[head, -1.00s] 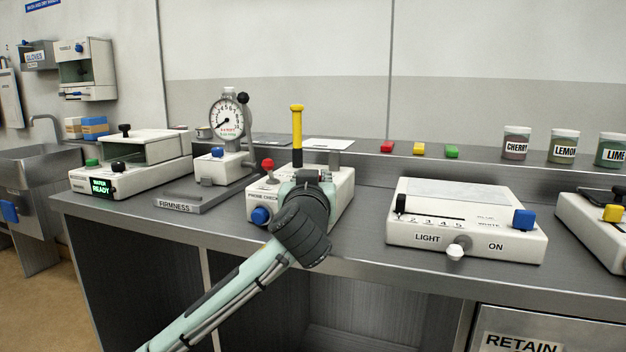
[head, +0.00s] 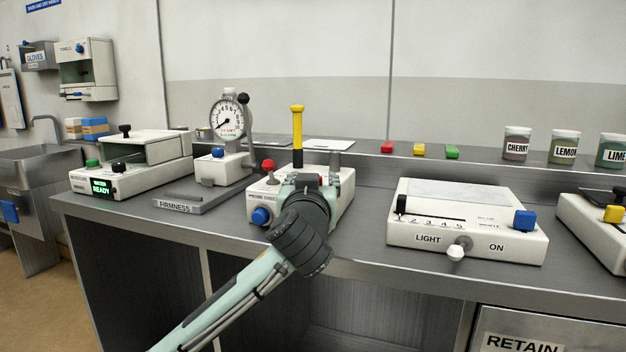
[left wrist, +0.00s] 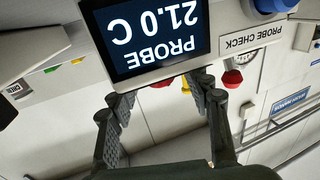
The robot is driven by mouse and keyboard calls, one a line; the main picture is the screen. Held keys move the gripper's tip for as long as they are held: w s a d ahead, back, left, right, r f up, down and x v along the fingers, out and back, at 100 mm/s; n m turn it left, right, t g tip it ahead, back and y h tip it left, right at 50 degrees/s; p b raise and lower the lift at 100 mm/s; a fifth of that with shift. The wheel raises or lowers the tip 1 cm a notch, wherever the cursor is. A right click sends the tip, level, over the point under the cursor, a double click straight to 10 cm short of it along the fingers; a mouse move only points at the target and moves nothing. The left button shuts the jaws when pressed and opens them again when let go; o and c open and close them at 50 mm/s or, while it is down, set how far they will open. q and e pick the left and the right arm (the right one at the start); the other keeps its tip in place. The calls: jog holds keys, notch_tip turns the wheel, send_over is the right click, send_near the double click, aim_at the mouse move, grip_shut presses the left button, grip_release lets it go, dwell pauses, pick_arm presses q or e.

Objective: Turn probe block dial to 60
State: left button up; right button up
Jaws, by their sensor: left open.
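The probe check block (head: 342,200) is a white box on the bench, with a blue knob (head: 260,216) on its front left, a red ball lever (head: 268,165) and a tall yellow-handled probe (head: 297,122). I cannot tell which part is the dial. My left gripper (left wrist: 165,93) is open and empty, its fingers below the lit screen (left wrist: 150,30) reading PROBE 21.0 C, upside down in the left wrist view. The blue knob (left wrist: 276,5) is at that view's top right, apart from the fingers. In the head view my left wrist hides part of the block's front. My right gripper is not in view.
A firmness gauge (head: 230,120) stands left of the block. A light box (head: 465,215) stands to the right, with clear bench between. Red, yellow and green pieces (head: 419,149) and labelled jars (head: 564,147) sit on the back ledge.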

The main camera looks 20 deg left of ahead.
pick_arm(q)
jog(key=v, duration=1)
jog(key=shift+s, duration=0.2)
jog(key=shift+f, duration=0.1)
